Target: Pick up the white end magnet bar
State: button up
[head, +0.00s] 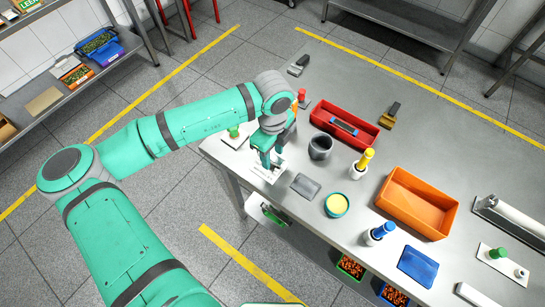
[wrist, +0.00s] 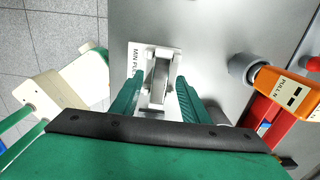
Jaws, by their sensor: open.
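A pale bar with a whitish end (wrist: 160,75), which looks like the white end magnet bar, stands on a white plate (wrist: 139,50) marked "MIN PULL" in the wrist view. My gripper (wrist: 158,92) is open, with its green fingers on either side of the bar and gaps showing beside it. In the head view my gripper (head: 268,160) is low over the same white plate (head: 266,175) at the table's left edge. There my fingers mostly hide the bar. Whether the fingertips touch the plate is unclear.
An orange gauge (wrist: 288,92) and a red tray (head: 326,111) lie to the right. A grey-and-dark bar (head: 298,66) lies at the back. A blue bar (head: 344,127) is in the red tray.

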jog(key=shift+w+a, duration=0.1)
grip_shut()
jog(key=shift+r, duration=0.4)
notch_tip(320, 180, up, 2)
jog(key=shift+r, duration=0.1)
jog(key=s+a+r, duration=0.1)
jog(key=s+r, duration=0.9)
jog(key=s, duration=0.4)
jog(key=shift+a, duration=0.15)
